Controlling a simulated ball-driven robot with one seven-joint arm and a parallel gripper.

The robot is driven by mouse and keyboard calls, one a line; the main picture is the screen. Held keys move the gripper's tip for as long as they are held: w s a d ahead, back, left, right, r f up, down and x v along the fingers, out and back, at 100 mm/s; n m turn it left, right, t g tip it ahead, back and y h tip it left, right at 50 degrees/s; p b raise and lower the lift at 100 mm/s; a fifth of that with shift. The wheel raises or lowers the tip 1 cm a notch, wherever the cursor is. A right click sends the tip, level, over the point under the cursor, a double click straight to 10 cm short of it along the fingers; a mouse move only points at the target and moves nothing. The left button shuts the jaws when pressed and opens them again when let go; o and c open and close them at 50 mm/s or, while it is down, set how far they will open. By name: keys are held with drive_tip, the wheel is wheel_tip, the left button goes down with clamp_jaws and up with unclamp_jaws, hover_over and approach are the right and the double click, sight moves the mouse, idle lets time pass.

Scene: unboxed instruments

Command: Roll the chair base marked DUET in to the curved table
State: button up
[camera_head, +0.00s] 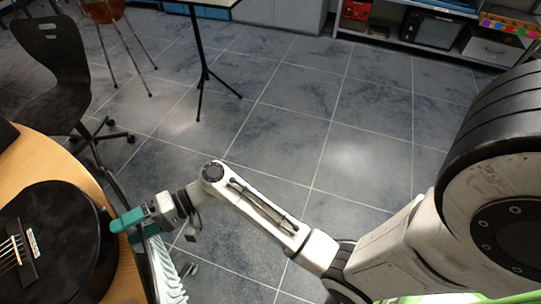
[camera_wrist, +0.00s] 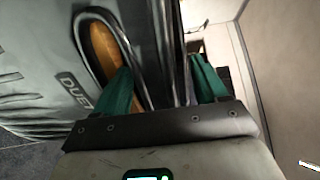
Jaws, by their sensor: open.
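The thing marked DUET shows in the wrist view as a pale grey ribbed surface (camera_wrist: 45,65) with a dark rim, its lettering facing me at the left. In the head view a pale ribbed piece (camera_head: 165,272) and dark bars stand by the curved wooden table (camera_head: 42,158), below my gripper. My gripper (camera_head: 122,225) has teal fingers and is at the table's right edge. In the wrist view its fingers (camera_wrist: 160,68) are apart, with dark bars between or just beyond them. I cannot tell whether they touch. The lower base is mostly hidden.
A dark guitar (camera_head: 55,240) lies on the curved table. A black wheeled chair (camera_head: 60,75) stands beyond it. A tall table (camera_head: 203,50) on a tripod leg and shelves (camera_head: 400,40) are at the back. The tiled floor (camera_head: 290,100) in the middle is clear.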

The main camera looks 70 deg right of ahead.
drive_tip(key=p+v, duration=0.1)
drive_tip(key=v, duration=1.1)
drive_tip(key=shift+r, duration=0.1)
drive_tip(key=shift+s+a, duration=0.1)
drive_tip(key=s+a+f+n+g+h, duration=0.35)
drive_tip(key=s+f+g+h, duration=0.2)
drive_tip(key=s+f, duration=0.35)
drive_tip(key=s+d+r+n+g+h+p, duration=0.1)
drive_tip(key=s+d+n+g+h, duration=0.3)
drive_tip(key=s+d+h, duration=0.4)
drive_tip(key=s+r+h, duration=0.1)
drive_tip(key=s, duration=0.2)
drive_tip(key=shift+s+d+r, duration=0.2)
drive_tip(key=shift+s+r, duration=0.05)
drive_tip(key=shift+r, duration=0.1)
